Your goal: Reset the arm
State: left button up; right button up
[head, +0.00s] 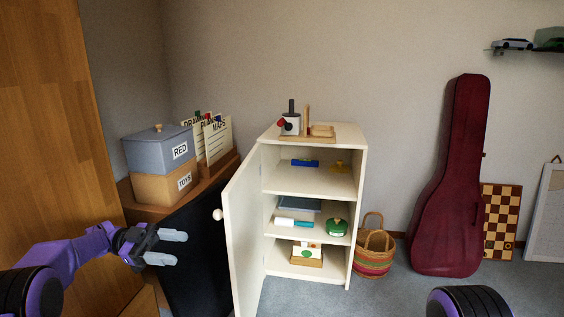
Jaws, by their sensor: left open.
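My left gripper (166,247) is at the lower left, at the end of my purple arm. Its two grey fingers are apart and hold nothing. It is to the left of the open door (243,232) of a white cabinet (352,205), in front of a dark panel. My right gripper is not in view; only a dark and purple part of my body shows at the bottom right.
The cabinet has small items on its top and shelves. A basket (374,257) and a red guitar case (453,190) stand to its right. Boxes (158,152) sit on a wooden stand at the left. Carpet shows clear in front of the basket.

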pick_arm(q)
jog(key=w+d+f+n+t+y, duration=0.1)
jog(key=w+f+n+t+y, duration=0.15)
jog(key=f+n+t, duration=0.6)
jog(key=w+f+n+t+y, duration=0.1)
jog(key=f+n+t+y, duration=0.3)
jog(key=f+n+t, duration=0.4)
jog(key=s+a+f+n+y, duration=0.2)
jog(key=s+f+n+y, duration=0.55)
jog(key=f, duration=0.35)
jog(key=s+a+f+n+g+y, duration=0.1)
jog(key=s+f+n+g+y, duration=0.15)
jog(key=s+f, duration=0.45)
jog(key=s+a+f+n+g+y, duration=0.1)
jog(key=s+f+n+g+y, duration=0.2)
jog(key=s, duration=0.8)
jog(key=s+g+y, duration=0.2)
jog(key=s+g, duration=0.4)
jog(key=s, duration=1.1)
notch_tip(320, 180, up, 24)
jog(key=p, duration=2.4)
jog(key=shift+a+r, duration=0.15)
jog(key=shift+a, duration=0.2)
